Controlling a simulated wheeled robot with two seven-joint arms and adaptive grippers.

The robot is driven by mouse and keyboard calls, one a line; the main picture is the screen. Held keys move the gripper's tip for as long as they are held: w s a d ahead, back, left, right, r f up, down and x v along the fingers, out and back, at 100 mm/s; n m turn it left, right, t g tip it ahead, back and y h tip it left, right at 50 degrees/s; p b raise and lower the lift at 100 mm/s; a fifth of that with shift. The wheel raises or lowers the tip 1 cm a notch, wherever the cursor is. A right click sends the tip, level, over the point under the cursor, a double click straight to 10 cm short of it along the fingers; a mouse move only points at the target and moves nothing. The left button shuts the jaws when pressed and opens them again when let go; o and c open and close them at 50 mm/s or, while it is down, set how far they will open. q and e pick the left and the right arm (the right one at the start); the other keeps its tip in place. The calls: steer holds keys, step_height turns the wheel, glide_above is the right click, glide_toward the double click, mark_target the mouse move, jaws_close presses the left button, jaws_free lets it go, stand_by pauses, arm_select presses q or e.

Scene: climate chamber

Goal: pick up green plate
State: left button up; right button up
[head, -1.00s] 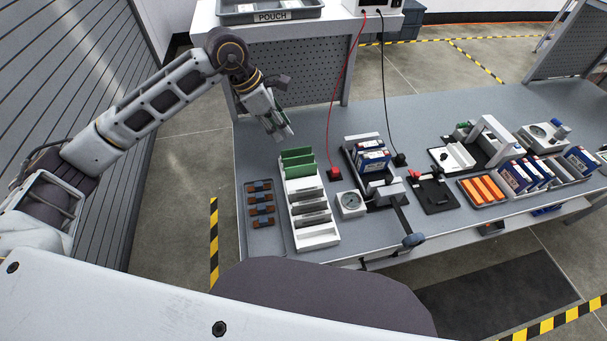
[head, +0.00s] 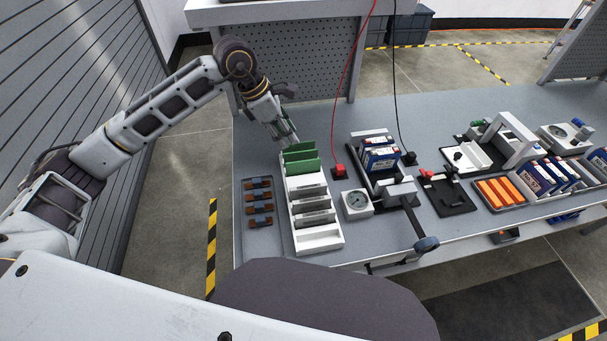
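Two green plates stand upright in the back slots of a white slotted rack on the left part of the bench: a rear green plate (head: 297,155) and a front green plate (head: 303,167). The white rack (head: 320,238) also holds several grey plates (head: 313,205) in front of them. My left gripper (head: 286,140) is just behind and above the rear green plate, pointing down. Its fingertips are small and partly hidden near the plate's top edge, so I cannot tell whether they touch it or how far they are apart. My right gripper is out of view.
A tray of brown-and-blue parts (head: 259,204) lies left of the rack. A dial gauge (head: 356,204) and a clamp fixture with blue packs (head: 381,158) stand to the right. The bench (head: 257,128) is clear at the back left.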

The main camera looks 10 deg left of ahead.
arm_select(q)
glide_toward(303, 162)
steer(key=shift+s+d+x, duration=0.2)
steer(key=shift+s+x, duration=0.2)
steer(key=shift+x, duration=2.1)
steer(key=shift+w, duration=0.4)
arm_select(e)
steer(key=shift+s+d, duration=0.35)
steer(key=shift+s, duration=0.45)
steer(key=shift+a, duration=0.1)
arm_select(q)
steer(key=shift+a+p+x, duration=0.2)
steer(key=shift+p+x, duration=0.35)
steer(key=shift+x, duration=1.85)
steer(key=shift+w+f, duration=0.2)
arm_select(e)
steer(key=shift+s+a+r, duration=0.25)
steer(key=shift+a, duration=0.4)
